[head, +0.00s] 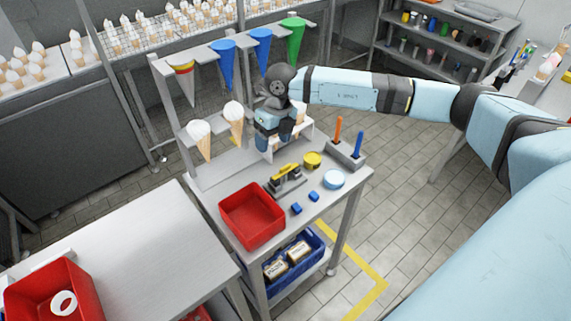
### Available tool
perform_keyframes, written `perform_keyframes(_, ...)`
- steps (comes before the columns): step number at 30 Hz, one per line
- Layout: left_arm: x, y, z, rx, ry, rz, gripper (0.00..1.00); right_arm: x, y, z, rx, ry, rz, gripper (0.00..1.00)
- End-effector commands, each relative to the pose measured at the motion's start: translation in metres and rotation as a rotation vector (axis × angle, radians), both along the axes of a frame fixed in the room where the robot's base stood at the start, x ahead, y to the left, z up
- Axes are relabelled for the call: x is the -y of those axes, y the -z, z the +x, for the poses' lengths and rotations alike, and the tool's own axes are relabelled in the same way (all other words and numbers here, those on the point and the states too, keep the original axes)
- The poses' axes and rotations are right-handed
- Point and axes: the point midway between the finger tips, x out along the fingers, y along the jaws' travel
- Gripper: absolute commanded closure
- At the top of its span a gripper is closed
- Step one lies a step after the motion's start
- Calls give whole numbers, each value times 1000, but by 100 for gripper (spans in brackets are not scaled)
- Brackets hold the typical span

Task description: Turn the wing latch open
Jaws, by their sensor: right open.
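I cannot clearly make out a wing latch. A yellow bar on a dark, low base (285,175) lies on the grey work table (222,174) and may be it, but it is too small to be sure. My right gripper (268,147) points down over the back of the table, beside a white stand (303,132). It is open, above and behind the yellow bar and apart from it. The gripper and wrist hide part of the stand and a cone there. My left gripper is not in view.
A red bin (251,216), blue blocks (296,208), a yellow cylinder (312,160) and a pale blue disc (333,179) stand near the yellow bar. A grey holder (346,155) carries orange and blue sticks. Cones hang on a rack (217,45) behind. Clear floor lies right.

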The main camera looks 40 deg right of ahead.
Motion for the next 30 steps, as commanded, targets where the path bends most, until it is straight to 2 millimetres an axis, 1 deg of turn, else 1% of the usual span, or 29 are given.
perform_keyframes(1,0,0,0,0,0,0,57,19,-5,4,-6,21,-65,32)
perform_keyframes(3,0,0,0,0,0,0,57,35,-8,6,-17,37,-127,32)
perform_keyframes(6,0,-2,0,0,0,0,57,44,-4,6,-24,48,-160,32)
perform_keyframes(8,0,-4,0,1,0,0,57,45,2,6,-27,49,-163,32)
perform_keyframes(11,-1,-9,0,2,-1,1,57,44,19,5,-29,47,-161,32)
perform_keyframes(18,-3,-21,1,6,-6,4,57,43,70,5,-28,45,-158,32)
perform_keyframes(24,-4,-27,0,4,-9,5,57,42,106,5,-26,46,-157,32)
perform_keyframes(27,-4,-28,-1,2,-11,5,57,42,118,6,-25,45,-156,32)
perform_keyframes(30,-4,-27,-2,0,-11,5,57,43,125,6,-25,45,-157,32)
